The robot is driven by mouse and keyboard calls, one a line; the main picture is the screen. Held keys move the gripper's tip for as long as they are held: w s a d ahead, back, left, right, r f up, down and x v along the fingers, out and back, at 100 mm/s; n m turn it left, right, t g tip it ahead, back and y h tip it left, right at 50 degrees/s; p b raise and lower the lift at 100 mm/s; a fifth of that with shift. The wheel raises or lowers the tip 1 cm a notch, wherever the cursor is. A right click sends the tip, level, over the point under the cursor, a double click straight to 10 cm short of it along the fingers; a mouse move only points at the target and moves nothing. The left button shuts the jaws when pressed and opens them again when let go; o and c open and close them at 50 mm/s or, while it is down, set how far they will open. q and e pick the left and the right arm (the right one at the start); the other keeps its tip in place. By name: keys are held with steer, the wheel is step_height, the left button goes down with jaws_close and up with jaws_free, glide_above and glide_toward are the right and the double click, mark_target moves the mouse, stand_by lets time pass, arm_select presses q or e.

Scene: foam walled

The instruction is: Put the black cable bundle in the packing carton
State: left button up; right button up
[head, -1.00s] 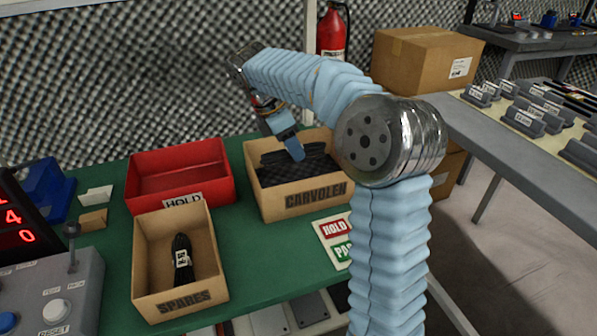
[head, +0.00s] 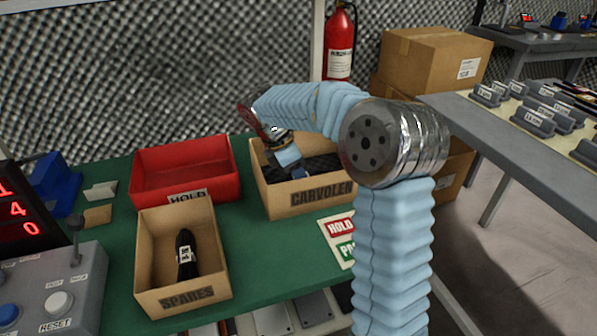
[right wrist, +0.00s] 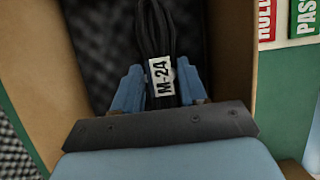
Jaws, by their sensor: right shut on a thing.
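The packing carton (head: 266,201), marked CARVOLEN, stands open on the green bench with dark foam inside. My right gripper (right wrist: 160,88) reaches down into it and is shut on a black cable bundle (right wrist: 153,25) with a white M-24 label. In the right wrist view, the loops extend away from the fingers over the dark lining, between cardboard walls. I cannot tell whether the bundle touches the carton floor. In the head view, my right gripper (head: 288,158) is at the carton's left part, and the held bundle is hard to make out. My left gripper is not in view.
A SPARES box (head: 150,245) holds another labelled black cable bundle (head: 186,253) at front left. A red HOLD bin (head: 150,193) stands behind it. A control box (head: 60,285) is far left. A HOLD/PASS card (head: 340,238) lies right of the carton's front.

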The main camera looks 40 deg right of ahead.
steer(key=shift+f, duration=0.35)
steer(key=o, duration=1.2)
steer(key=v, duration=0.4)
steer(key=p+v, duration=0.1)
steer(key=v, duration=0.3)
steer(key=p+v, duration=0.1)
steer(key=v, duration=0.4)
steer(key=shift+d+r, duration=0.15)
steer(key=shift+d, duration=0.1)
steer(key=shift+s, duration=0.1)
